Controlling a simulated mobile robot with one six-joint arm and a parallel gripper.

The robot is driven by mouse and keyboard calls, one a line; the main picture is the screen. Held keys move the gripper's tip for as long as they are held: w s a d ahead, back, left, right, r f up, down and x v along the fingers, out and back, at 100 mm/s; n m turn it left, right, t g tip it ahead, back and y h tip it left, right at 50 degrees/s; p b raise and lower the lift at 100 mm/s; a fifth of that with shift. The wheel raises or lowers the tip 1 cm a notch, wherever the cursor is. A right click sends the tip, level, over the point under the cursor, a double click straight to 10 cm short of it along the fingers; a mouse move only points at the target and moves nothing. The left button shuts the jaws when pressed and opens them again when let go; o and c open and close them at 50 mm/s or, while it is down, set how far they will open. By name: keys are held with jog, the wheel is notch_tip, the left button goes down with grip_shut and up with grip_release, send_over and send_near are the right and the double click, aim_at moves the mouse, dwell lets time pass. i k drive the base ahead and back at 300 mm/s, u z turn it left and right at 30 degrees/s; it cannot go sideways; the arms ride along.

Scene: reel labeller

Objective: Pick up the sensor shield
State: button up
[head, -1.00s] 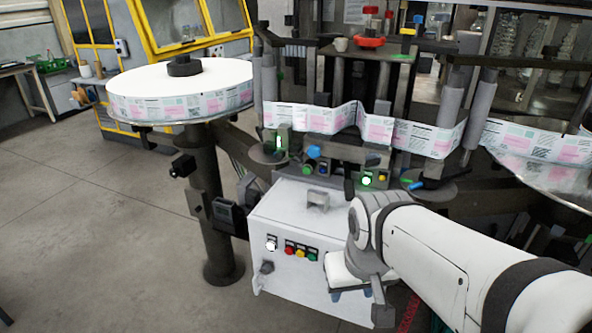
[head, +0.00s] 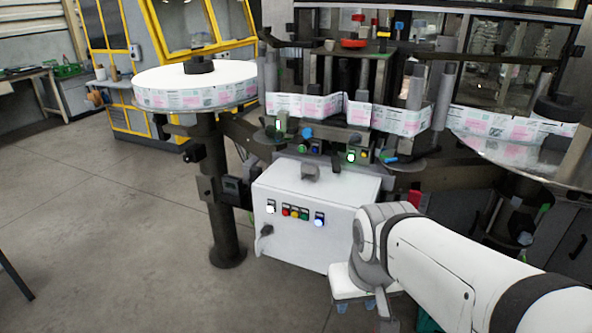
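A small grey bracket-like piece (head: 310,171), which looks like the sensor shield, rests on top of the white cabinet (head: 340,190), towards its back edge. My white arm reaches in from the lower right. My gripper (head: 356,305) hangs low at the cabinet's front right, with a white body and two bluish fingers that look apart. Nothing shows between the fingers. The gripper is below and to the right of the grey piece, well apart from it. My arm hides the cabinet's right front side.
A large label reel (head: 195,85) stands on a dark column (head: 226,215) left of the cabinet. The label strip (head: 300,105) runs above and behind the cabinet top, among dark posts. Another reel plate (head: 510,155) is at the right.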

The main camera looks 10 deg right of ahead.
aim_at(312, 168)
jog(key=u, duration=0.15)
jog(key=k, duration=0.45)
jog(key=z, duration=0.8)
jog(key=i, duration=1.9)
jog(key=u, duration=0.95)
